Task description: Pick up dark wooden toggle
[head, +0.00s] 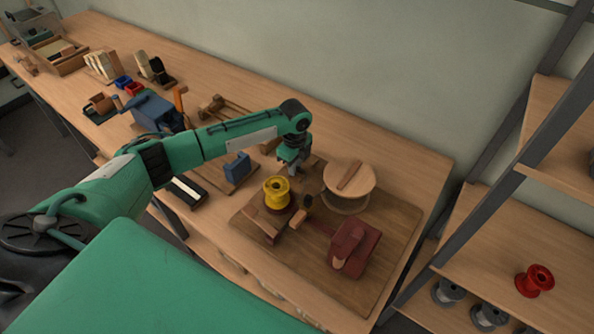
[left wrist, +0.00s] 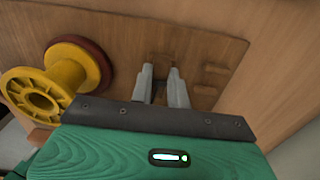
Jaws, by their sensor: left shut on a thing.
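My left gripper (head: 291,168) is low over the bench, behind the yellow spool and left of the round wooden disc. In the left wrist view its two grey fingers (left wrist: 161,74) point down at a brown board, close together. They are shut on a small dark brown piece (left wrist: 160,65), which I take for the dark wooden toggle. It blends with the board, and the fingers hide most of it. I cannot tell whether it is clear of the board. My right gripper is not in view.
The yellow spool (head: 276,190) stands close in front of my left gripper. A round light wood disc (head: 362,178) with a bar on top is to the right. A dark red block device (head: 354,247) sits on the work board (head: 395,235). A blue block (head: 237,166) is on the left.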

